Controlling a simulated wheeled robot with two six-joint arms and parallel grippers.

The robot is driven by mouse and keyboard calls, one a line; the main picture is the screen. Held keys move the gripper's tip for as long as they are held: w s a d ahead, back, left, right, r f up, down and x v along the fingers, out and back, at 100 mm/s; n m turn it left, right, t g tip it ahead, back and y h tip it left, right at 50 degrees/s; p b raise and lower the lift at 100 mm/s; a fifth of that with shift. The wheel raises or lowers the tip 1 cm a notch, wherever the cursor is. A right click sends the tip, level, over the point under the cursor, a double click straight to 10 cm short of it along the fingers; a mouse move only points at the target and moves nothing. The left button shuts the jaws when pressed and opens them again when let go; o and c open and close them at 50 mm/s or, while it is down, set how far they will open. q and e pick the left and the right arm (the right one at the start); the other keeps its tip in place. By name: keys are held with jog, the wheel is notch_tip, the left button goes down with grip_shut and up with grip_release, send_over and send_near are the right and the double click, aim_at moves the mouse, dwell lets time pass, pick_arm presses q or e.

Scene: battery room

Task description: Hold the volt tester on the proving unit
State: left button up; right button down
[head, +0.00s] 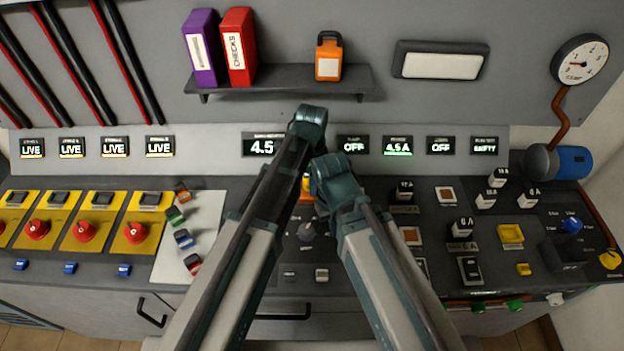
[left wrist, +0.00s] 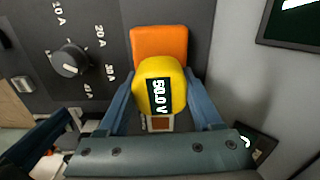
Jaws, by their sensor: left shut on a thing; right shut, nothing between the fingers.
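The yellow volt tester (left wrist: 174,72) is between my left gripper's (left wrist: 161,102) blue fingers, which are shut on it. Its dark display reads 50.0 V. An orange block (left wrist: 159,42), which looks like the proving unit, lies directly beyond the tester and is partly covered by it. I cannot tell if the two touch. In the head view my arms hide most of this spot; only a small yellow and orange patch (head: 306,187) shows between them. My right gripper (head: 334,178) is close to the left arm, shut and empty, its fingertips mostly hidden.
A shelf (head: 285,79) above holds purple and red binders and an orange lock-shaped item (head: 328,57). A white mat (head: 205,215) with small coloured blocks lies left of my arms, beside red knobs on yellow plates. Switches and a dial (left wrist: 70,61) crowd the desk. Both arms are close together.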

pick_arm(q)
jog(key=shift+r+p, duration=3.15)
jog(key=shift+r, duration=0.25)
